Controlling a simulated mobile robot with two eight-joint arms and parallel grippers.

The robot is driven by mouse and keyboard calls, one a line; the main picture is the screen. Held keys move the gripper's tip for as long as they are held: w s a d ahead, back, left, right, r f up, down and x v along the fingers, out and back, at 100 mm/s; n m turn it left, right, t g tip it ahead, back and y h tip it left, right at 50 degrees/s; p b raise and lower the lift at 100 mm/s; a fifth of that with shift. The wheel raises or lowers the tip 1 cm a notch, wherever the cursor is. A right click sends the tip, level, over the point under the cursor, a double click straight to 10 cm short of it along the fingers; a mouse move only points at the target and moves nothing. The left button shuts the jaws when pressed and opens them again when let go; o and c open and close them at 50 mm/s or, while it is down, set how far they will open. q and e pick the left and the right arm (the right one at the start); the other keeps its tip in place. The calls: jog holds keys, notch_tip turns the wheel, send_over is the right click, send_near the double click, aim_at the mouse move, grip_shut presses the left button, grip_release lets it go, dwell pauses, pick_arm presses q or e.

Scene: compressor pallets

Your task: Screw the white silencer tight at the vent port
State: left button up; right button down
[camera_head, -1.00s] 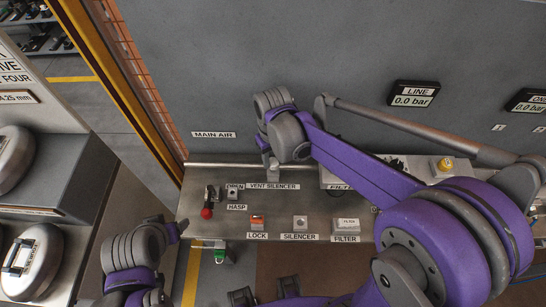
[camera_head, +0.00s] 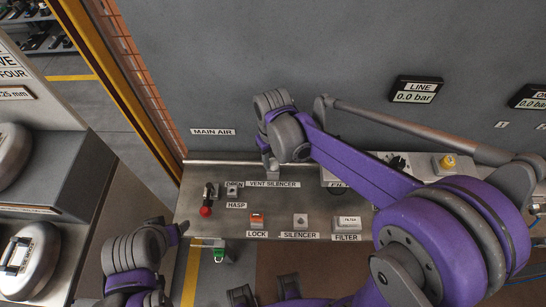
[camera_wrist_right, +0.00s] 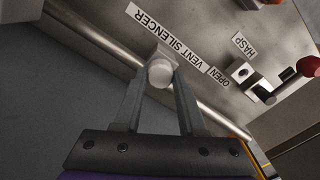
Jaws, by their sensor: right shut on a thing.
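The white silencer (camera_wrist_right: 160,73) shows as a round white end between the fingers of my right gripper (camera_wrist_right: 159,82) in the right wrist view. The fingers are shut on it, close in front of the panel at the "VENT SILENCER" label (camera_wrist_right: 167,40). The vent port itself is hidden behind the silencer, so I cannot tell how far in it sits. In the head view my right gripper (camera_head: 272,174) points down at the panel beside that label (camera_head: 272,184).
A red-knobbed lever (camera_head: 205,210) and the hasp (camera_head: 233,188) are left of the gripper. The line gauge (camera_head: 415,90) reads 0.0 bar.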

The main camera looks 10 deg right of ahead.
aim_at(273, 162)
pick_arm(q)
jog(key=shift+f, duration=0.15)
pick_arm(e)
jog(key=shift+f, duration=0.15)
jog(key=shift+c, duration=1.9)
grip_release()
pick_arm(q)
jog(key=shift+w+r+p, duration=0.15)
jog(key=shift+r+p, duration=0.2)
jog(key=shift+r, duration=0.25)
pick_arm(e)
notch_tip(273, 162, up, 11)
jog(key=shift+f, duration=0.1)
